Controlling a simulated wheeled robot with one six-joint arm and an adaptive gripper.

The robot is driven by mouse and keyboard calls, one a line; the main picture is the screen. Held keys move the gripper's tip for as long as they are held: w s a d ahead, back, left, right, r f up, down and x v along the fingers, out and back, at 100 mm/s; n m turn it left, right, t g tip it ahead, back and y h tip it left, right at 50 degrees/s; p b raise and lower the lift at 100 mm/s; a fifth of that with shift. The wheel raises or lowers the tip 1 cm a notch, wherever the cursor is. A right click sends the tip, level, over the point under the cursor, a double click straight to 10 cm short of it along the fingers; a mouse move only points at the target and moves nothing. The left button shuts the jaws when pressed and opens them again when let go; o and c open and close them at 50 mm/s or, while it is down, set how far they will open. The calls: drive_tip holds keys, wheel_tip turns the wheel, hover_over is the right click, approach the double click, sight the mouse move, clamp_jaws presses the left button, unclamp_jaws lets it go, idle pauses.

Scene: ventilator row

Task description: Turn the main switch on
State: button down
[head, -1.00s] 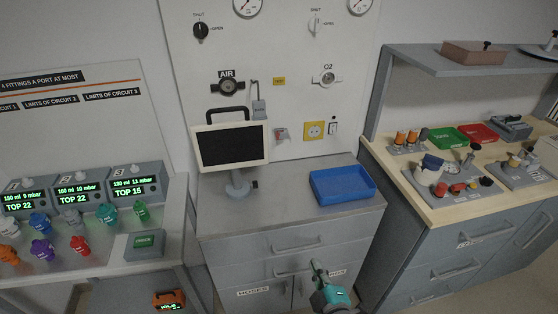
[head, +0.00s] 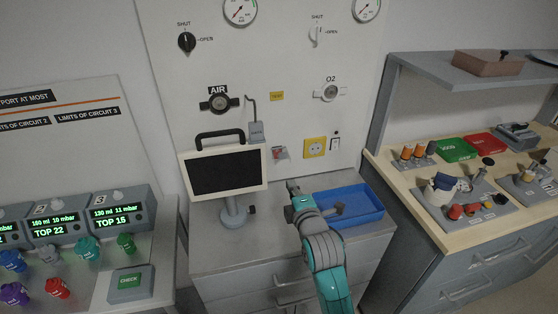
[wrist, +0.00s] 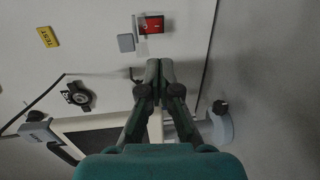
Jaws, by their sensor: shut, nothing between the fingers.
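A small red and grey switch (head: 280,153) is on the wall panel, right of the monitor; its label is too small to read. It shows as a red block (wrist: 151,25) with a grey plate beside it in the wrist view. A white wall switch (head: 335,143) is right of the yellow socket (head: 315,147). I cannot tell for certain which one is the main switch. My gripper (head: 292,186) is shut and empty, in front of the panel and below the red switch in the picture. Its fingertips (wrist: 158,67) appear apart from the red block.
A monitor (head: 222,172) stands on the cabinet left of my gripper. A blue tray (head: 368,205) lies to the right, partly behind my arm. The AIR fitting (head: 219,103) and a yellow TEST label (head: 277,96) are above on the panel.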

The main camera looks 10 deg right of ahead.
drive_tip(key=w+f, duration=0.1)
drive_tip(key=w, duration=1.2)
drive_tip(key=shift+w+f, duration=0.4)
